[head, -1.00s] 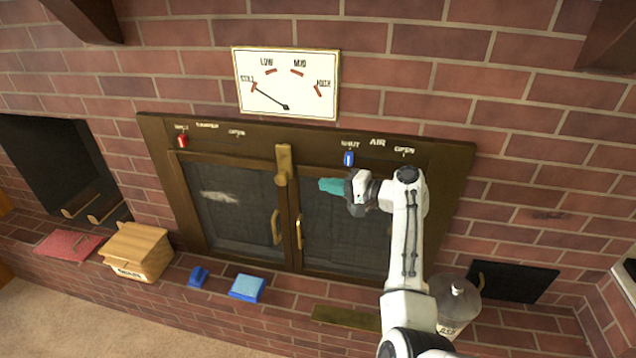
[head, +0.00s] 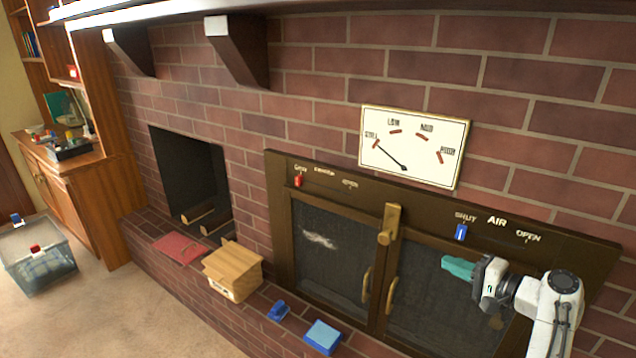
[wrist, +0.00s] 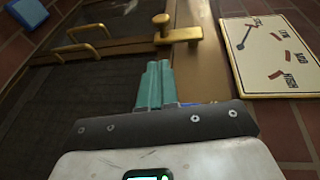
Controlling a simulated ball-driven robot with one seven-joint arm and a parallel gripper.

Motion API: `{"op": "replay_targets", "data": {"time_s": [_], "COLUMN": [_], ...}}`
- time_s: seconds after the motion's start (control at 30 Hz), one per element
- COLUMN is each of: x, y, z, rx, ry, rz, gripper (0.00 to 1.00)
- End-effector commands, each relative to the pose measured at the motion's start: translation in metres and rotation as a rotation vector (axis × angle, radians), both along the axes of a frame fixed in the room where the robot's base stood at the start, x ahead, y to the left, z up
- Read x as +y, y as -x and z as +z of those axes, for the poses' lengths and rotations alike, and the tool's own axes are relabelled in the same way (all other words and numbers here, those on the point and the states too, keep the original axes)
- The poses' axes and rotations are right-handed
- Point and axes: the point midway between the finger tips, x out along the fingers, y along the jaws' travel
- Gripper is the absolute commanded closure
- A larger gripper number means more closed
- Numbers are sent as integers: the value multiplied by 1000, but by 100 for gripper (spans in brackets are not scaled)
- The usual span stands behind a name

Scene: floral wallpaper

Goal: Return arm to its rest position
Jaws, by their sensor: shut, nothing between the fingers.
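My gripper (head: 458,267) has teal fingers, closed together and empty. In the head view it hangs in front of the right glass door (head: 440,300) of the fireplace, below the blue AIR slider (head: 460,232), which stands at the SHUT end. My white arm enters from the lower right. In the wrist view the closed fingers (wrist: 155,80) point toward the doors, and a bit of blue shows beside them, partly hidden. The brass latch (head: 390,224) between the doors is upright in the head view, left of my gripper. I see no contact.
A dial (head: 414,147) hangs above, its needle toward the low end. On the brick ledge stand a wooden box (head: 232,270), a red pad (head: 180,247), a blue brush (head: 278,311) and a blue sponge (head: 322,336). A clear bin (head: 38,262) is on the carpet at left.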

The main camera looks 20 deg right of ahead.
Motion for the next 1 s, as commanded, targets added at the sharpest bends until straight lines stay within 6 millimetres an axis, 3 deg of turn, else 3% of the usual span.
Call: {"op": "replay_targets", "data": {"time_s": [0.17, 0.27, 0.4, 0.6, 0.8, 0.9, 1.0], "x": [13, 37, 80, 133, 173, 186, 193], "y": [11, 35, 92, 188, 285, 323, 347], "z": [-20, -55, -111, -161, -173, -169, -164], "rx": [58, 165, 354, 573, 719, 763, 786], "ry": [65, 193, 439, 776, 1052, 1146, 1207], "rz": [26, 84, 220, 452, 687, 777, 834], "gripper": [100, 100, 100, 100, 100, 100, 100]}}
